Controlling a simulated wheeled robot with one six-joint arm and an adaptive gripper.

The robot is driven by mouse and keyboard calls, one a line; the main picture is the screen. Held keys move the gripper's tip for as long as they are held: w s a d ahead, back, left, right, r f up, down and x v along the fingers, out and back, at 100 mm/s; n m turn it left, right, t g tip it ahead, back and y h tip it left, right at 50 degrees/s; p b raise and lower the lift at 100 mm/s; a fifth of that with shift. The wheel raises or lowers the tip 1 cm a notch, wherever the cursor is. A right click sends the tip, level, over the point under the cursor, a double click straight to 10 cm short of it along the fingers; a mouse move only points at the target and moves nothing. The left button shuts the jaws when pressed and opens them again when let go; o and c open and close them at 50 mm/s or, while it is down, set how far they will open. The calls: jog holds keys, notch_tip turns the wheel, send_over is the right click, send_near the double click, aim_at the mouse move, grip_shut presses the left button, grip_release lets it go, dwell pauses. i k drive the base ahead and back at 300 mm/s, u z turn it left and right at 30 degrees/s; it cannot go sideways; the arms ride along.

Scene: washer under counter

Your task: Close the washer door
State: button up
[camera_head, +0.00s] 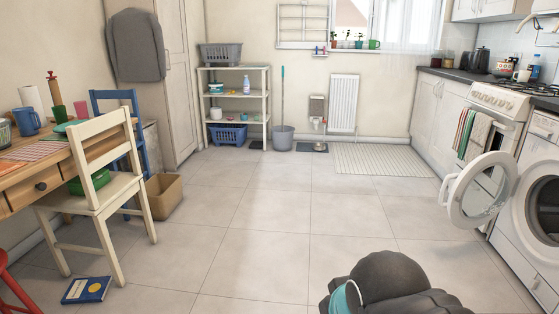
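The white washer (540,215) stands under the counter at the right edge of the view, partly cut off. Its round door (482,190) is swung wide open to the left, with its glass facing toward the washer side. The drum opening shows uncovered. Part of my own arm, dark grey with a teal band, shows at the bottom centre-right, well apart from the door. My gripper's fingers are not visible.
The tiled floor (290,235) is clear in the middle. A stove (497,102) with hanging towels stands beyond the washer. At the left are a cream chair (105,190), a wooden table (40,180), a cardboard box (164,195) and a blue book (87,290) on the floor.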

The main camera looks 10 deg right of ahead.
aim_at(511, 180)
jog(key=z, duration=0.05)
jog(key=i, duration=1.95)
jog(key=z, duration=0.95)
jog(key=i, duration=1.4)
jog(key=z, duration=1.65)
jog(key=i, duration=0.85)
jog(key=z, duration=0.45)
